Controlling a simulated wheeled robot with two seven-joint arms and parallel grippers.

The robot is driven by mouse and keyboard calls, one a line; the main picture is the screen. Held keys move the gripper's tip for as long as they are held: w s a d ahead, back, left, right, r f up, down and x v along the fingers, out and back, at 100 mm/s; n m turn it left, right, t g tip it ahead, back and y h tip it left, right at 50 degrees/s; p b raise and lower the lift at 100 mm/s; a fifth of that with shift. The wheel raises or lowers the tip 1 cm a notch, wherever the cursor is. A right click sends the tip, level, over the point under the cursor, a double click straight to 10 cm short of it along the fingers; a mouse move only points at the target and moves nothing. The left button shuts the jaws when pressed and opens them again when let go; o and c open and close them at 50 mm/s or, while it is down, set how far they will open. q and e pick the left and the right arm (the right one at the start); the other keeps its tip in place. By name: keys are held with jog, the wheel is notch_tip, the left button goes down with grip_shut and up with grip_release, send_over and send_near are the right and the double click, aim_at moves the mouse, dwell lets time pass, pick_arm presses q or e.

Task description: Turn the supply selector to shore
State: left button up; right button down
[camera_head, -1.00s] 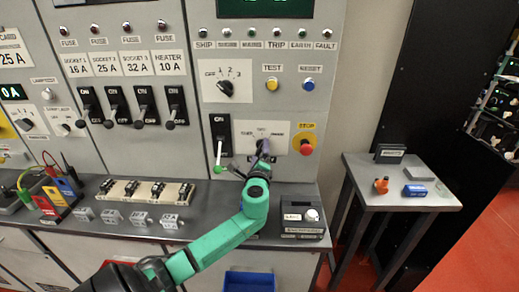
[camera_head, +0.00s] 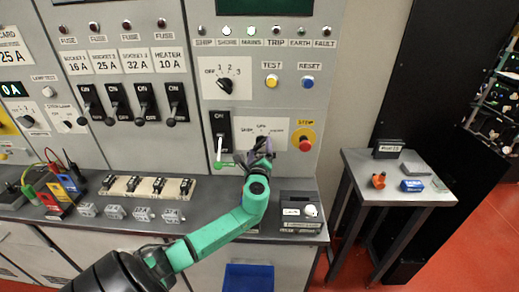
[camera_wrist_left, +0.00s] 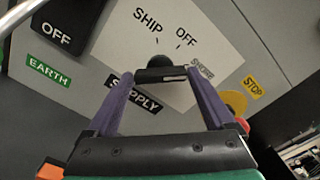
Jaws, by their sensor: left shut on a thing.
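The supply selector (camera_wrist_left: 160,72) is a black knob on a white plate (camera_wrist_left: 205,35). In the left wrist view the plate reads SHIP and OFF, with a third, blurred label at the right. My left gripper (camera_wrist_left: 163,84) has purple fingers on both sides of the knob and is shut on it. Which label the knob points to is hard to tell. In the head view my left gripper (camera_head: 262,150) covers most of the knob and the lower part of its plate (camera_head: 243,130). My right gripper is not in view.
A red stop button on a yellow disc (camera_head: 305,142) is just right of the selector. A grey box with a white knob (camera_head: 303,212) stands on the bench below. A small side table (camera_head: 385,200) is at the right.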

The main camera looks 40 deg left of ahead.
pick_arm(q)
jog(key=o, duration=1.1)
jog(key=shift+d+f, duration=0.1)
jog(key=shift+f, duration=0.3)
jog(key=shift+c, duration=0.2)
jog(key=shift+r, duration=0.15)
jog(key=b+v, duration=0.2)
jog(key=v, duration=1.2)
jog(key=shift+s+d+b, duration=0.25)
jog(key=shift+b, duration=0.1)
